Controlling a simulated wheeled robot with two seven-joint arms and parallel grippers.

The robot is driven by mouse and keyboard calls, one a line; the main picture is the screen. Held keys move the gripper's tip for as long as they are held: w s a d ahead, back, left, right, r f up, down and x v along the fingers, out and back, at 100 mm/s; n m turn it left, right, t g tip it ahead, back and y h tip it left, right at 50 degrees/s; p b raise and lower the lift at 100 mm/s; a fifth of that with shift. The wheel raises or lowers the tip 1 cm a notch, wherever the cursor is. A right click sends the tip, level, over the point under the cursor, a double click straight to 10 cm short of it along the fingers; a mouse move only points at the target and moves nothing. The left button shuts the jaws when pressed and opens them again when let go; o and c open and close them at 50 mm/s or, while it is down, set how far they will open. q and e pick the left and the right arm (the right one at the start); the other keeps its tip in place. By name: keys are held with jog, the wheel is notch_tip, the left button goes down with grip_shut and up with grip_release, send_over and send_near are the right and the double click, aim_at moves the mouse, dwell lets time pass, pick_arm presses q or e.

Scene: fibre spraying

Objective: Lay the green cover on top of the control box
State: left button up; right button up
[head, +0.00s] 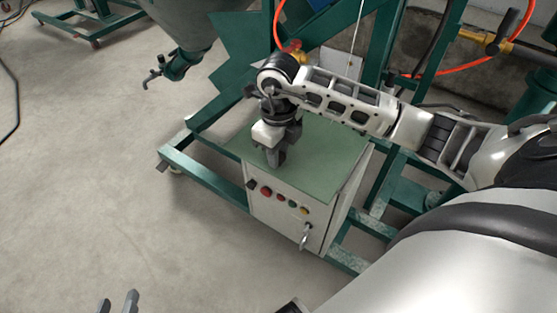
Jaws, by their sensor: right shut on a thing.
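The control box (285,207) is a pale cabinet with a row of buttons and a handle on its front. The flat green cover (325,160) lies over its top, level or nearly so. Its left corner sticks out a little past the box's left side. I cannot tell whether it rests fully on the box or hovers just above. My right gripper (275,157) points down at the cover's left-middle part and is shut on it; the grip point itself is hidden. My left gripper (118,303) shows only its two fingertips at the bottom left edge, apart and empty, far from the box.
A green steel frame (205,173) surrounds the box at the left, back and right. A grey-green hopper with a valve (174,68) hangs at the upper left. Orange hoses (450,70) run behind. The concrete floor (90,190) at the left is clear.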

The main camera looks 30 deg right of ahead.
notch_tip(320, 180, down, 3)
jog(key=shift+f, duration=0.3)
grip_shut()
jog(key=o, duration=1)
grip_release()
